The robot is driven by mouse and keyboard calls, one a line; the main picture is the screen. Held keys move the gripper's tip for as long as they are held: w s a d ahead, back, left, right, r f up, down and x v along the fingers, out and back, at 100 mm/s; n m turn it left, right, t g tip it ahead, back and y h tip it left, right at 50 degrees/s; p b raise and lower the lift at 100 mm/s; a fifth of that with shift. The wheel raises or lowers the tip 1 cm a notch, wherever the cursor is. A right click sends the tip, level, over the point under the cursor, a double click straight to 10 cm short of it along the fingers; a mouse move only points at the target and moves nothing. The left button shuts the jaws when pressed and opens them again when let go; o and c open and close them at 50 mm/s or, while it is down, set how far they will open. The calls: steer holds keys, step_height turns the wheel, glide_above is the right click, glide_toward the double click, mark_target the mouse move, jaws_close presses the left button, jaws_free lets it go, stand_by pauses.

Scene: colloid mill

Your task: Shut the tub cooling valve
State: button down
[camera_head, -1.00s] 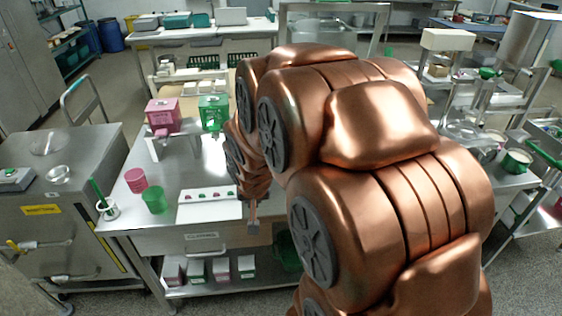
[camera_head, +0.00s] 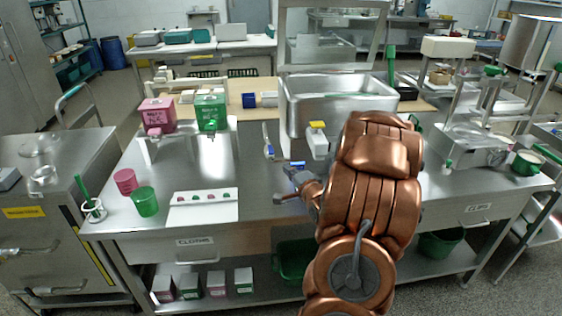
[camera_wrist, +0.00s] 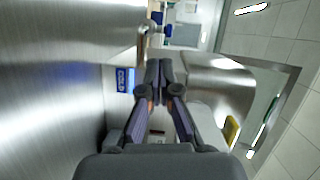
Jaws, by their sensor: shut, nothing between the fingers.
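The steel tub (camera_head: 302,108) stands on the table in the head view, with a white-and-yellow fitting (camera_head: 317,138) on its front. A blue COLD label (camera_wrist: 125,79) shows beside my fingers in the wrist view. A thin upright pipe or lever (camera_head: 267,140) with blue and yellow parts stands left of the tub and may be the valve; its setting cannot be told. A brownish fitting (camera_wrist: 145,34) lies beyond my fingertips in the wrist view. My gripper (camera_wrist: 160,68) is shut and empty, near the tub's left front corner. My arm hides part of the tub front.
A pink dispenser (camera_head: 157,113) and a green dispenser (camera_head: 210,109) stand on a bracket to the left. The table between the tray and tub is mostly clear.

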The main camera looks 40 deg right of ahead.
mark_target(271, 151)
steer(key=shift+s+d+m+t+h, duration=0.4)
steer(key=shift+s+d+m+t, duration=0.2)
steer(key=shift+m, duration=0.1)
steer(key=shift+w, duration=0.1)
steer(key=p+x, duration=0.1)
steer(key=x, duration=0.8)
steer(key=shift+w+d+p, duration=0.15)
steer(key=shift+w+p, duration=0.15)
steer(key=shift+w, duration=0.05)
